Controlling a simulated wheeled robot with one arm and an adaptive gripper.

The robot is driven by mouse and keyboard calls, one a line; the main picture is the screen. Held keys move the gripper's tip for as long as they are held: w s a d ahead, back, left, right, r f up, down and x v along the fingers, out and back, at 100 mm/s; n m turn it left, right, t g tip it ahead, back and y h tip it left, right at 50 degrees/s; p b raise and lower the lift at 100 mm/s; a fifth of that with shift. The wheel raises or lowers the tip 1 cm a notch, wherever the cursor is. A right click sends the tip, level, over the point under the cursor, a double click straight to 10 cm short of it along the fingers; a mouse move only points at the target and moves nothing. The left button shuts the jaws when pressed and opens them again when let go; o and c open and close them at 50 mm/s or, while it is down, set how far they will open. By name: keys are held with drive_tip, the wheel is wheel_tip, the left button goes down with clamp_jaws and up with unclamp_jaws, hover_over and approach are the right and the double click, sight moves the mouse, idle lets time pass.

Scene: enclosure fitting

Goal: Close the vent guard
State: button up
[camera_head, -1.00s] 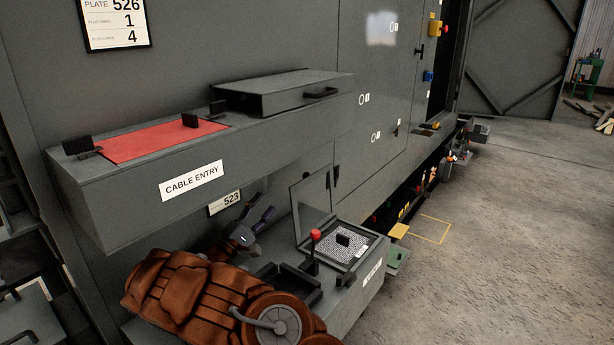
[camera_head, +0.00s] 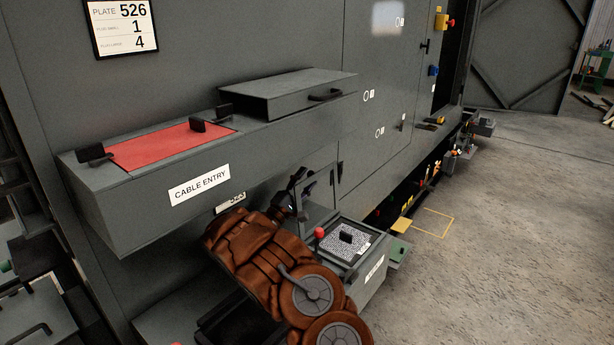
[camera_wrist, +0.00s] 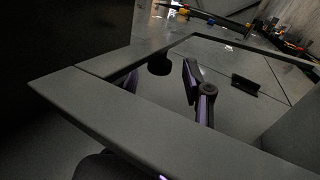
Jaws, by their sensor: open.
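The vent guard (camera_head: 336,192) is a thin dark framed panel, standing raised at the back of a low grey box (camera_head: 372,284). A speckled grey insert (camera_head: 342,250) with a black grip lies in the box top. My gripper (camera_head: 300,194) is open at the guard's left side and overlaps its edge in the head view. In the wrist view a wide grey frame (camera_wrist: 150,115) crosses close in front, and my gripper's fingers (camera_wrist: 163,78) show through its opening. Nothing is seen between them. I cannot tell whether they touch the frame.
A red-knobbed lever (camera_head: 320,232) stands beside the insert, close to my arm. Above is the cable entry shelf (camera_head: 130,215) with a red panel (camera_head: 165,146) and a grey lid (camera_head: 285,92). The floor (camera_head: 500,230) to the right is mostly clear.

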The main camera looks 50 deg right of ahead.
drive_tip(key=shift+d+r, duration=0.3)
drive_tip(key=shift+d, duration=0.15)
clamp_jaws()
idle(0.5)
